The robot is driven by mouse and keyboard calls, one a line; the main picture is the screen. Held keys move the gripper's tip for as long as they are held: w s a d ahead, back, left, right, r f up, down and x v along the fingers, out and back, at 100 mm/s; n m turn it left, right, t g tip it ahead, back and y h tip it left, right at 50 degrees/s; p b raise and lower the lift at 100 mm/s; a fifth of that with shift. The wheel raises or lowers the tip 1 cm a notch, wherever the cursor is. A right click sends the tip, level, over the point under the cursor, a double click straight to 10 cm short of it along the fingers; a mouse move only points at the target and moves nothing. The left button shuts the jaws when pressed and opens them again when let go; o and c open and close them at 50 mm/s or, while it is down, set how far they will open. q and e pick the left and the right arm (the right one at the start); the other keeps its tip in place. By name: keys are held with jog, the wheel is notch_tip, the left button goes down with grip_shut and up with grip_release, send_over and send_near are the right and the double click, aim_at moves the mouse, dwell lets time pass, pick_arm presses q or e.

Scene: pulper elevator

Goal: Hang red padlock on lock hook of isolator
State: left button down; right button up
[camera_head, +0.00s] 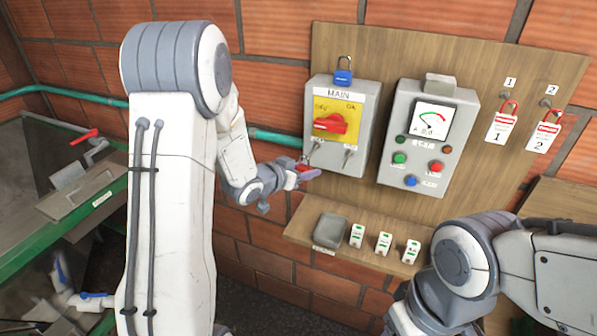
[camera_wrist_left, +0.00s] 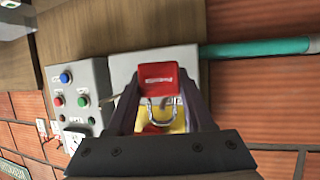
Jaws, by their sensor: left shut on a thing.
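My left gripper (camera_head: 306,172) is shut on the red padlock (camera_wrist_left: 158,80), which shows clearly between the fingers in the left wrist view, its metal shackle toward the gripper's base. In the head view the padlock is small and partly hidden by the fingers, just left of the lower edge of the grey isolator box (camera_head: 366,125) marked MAIN. The isolator has a yellow plate with a red rotary handle (camera_head: 331,123). Small metal fittings (camera_head: 349,154) stick out below the plate; which is the lock hook I cannot tell. My right gripper is not in view.
Tags 1 (camera_head: 498,131) and 2 (camera_head: 543,138) hang further right. A wooden shelf (camera_head: 300,226) lies below. A green pipe (camera_head: 275,138) runs behind.

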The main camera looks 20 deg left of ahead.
pick_arm(q)
jog(key=shift+w, duration=0.6)
jog(key=shift+w+f+b, duration=0.35)
jog(key=shift+w+f, duration=0.15)
jog(key=shift+w, duration=0.2)
jog(key=shift+c, duration=1)
grip_release()
